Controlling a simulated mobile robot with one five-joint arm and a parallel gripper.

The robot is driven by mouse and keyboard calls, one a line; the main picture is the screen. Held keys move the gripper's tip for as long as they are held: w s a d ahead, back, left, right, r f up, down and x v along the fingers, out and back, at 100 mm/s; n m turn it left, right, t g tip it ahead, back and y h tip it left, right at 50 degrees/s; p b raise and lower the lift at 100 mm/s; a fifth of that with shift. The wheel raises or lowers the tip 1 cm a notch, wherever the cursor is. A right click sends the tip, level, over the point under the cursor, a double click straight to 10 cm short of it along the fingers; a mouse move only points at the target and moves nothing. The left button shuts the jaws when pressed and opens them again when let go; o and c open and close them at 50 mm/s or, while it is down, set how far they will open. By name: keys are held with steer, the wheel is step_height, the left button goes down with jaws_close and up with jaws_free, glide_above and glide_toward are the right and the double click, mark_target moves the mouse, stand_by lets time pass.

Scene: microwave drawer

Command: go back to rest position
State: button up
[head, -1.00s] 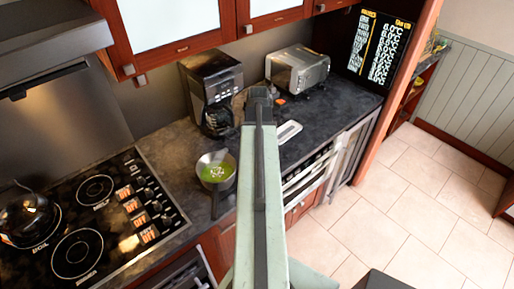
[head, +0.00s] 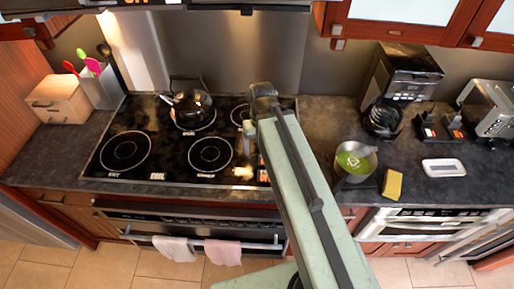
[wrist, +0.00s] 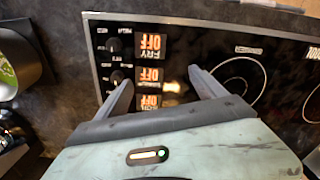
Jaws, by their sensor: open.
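My gripper (wrist: 163,95) shows in the wrist view with its two fingers spread apart and nothing between them. It is over the control-panel edge of the black cooktop (wrist: 195,40), with the knobs and lit OFF labels beyond the fingers. In the head view my arm reaches up toward the right end of the cooktop (head: 165,150). The fingers are mostly hidden there behind the arm.
A pan with green contents (head: 354,160) and a yellow sponge (head: 392,184) are right of my arm. A kettle (head: 190,106) stands on a back burner. A coffee maker (head: 400,80) and toaster (head: 492,108) stand farther right. Floor (head: 120,268) shows in front.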

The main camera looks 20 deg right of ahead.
steer(key=shift+a, duration=0.95)
step_height(320, 180, down, 10)
steer(key=b, duration=1)
